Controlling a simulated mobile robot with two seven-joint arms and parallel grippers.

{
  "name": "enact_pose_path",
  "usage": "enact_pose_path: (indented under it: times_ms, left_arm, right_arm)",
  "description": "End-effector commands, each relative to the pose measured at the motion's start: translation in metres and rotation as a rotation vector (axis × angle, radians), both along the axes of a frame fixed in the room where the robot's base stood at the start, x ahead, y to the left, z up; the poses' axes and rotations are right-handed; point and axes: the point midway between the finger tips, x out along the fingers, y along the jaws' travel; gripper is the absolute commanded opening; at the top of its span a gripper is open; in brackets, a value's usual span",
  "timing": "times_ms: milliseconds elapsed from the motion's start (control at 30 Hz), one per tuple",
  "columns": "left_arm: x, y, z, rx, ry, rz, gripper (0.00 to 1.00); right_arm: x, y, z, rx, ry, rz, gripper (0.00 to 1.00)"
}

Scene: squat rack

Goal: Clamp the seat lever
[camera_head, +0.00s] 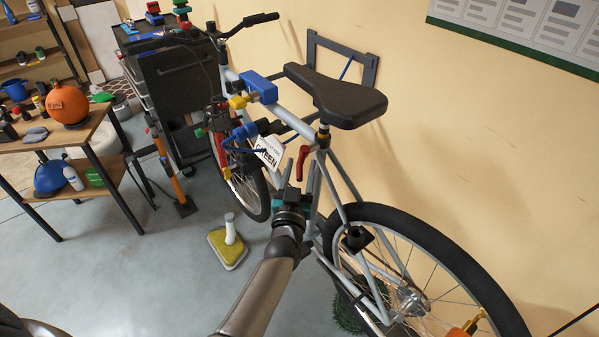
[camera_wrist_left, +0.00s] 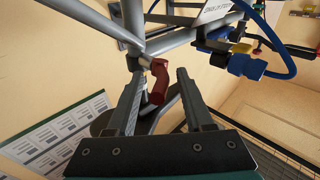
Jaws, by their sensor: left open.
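A red seat lever (camera_head: 302,162) sticks out at the seat clamp of a grey bicycle frame (camera_head: 293,124), below the black saddle (camera_head: 337,97). My left gripper (camera_head: 300,174) is open, just below and in front of the lever. The lever looks swung away from the seat post. My right gripper is not in view.
A blue clamp (camera_head: 261,87) grips the top tube, and a white tag (camera_head: 269,152) hangs below it. The rear wheel (camera_head: 437,257) stands to the right. A wooden table (camera_head: 84,135) and a dark cabinet (camera_head: 185,83) are at left. A yellow-based object (camera_head: 227,247) sits on the floor.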

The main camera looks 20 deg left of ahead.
Motion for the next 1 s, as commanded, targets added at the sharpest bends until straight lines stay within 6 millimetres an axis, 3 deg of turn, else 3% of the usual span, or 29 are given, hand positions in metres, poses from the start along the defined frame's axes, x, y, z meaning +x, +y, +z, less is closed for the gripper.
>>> enact_pose_path:
  times_ms: [267,800,1000]
  left_arm:
    - [-0.023,-0.005,-0.003,0.001,0.002,0.000,0.52]
    - [-0.117,-0.025,-0.014,-0.001,0.003,0.000,0.52]
    - [-0.140,-0.030,-0.017,0.000,0.002,0.000,0.52]
  right_arm:
    - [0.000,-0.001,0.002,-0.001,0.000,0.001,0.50]
    - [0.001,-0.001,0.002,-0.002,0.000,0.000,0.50]
    - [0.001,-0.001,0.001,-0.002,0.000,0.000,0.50]
